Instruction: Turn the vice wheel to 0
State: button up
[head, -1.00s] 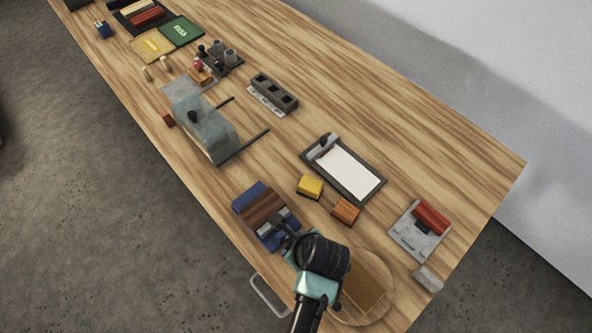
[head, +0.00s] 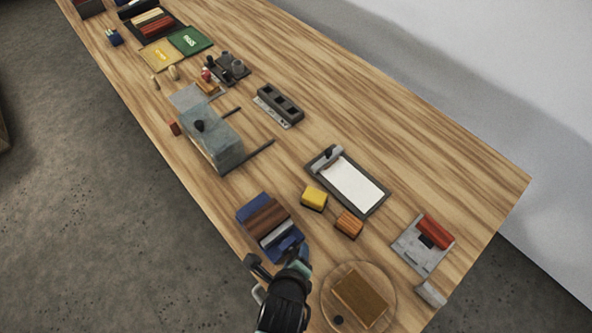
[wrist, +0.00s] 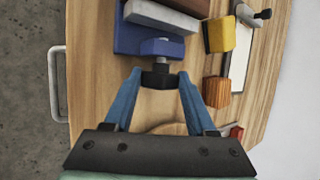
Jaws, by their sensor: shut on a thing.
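The vice (head: 284,250) is blue with a brown block (head: 267,217) between its jaws, near the front edge of the table. The dark vice wheel (wrist: 158,80) sits at that end, between my fingertips. My gripper (wrist: 160,76) is shut on the wheel, with a blue finger on each side. In the head view my gripper (head: 294,258) is at the vice's lower end and my wrist hides the wheel. I cannot read any number on it.
A round wooden board (head: 328,297) with a brown block lies right of my gripper. A yellow block (head: 314,197), an orange block (head: 348,224) and a clipboard (head: 352,185) lie beyond. A metal handle (wrist: 58,85) projects past the table edge.

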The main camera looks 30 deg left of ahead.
jog(key=o, duration=1.4)
jog(key=shift+c, duration=0.2)
jog(key=shift+r, duration=0.1)
jog(key=v, duration=1.3)
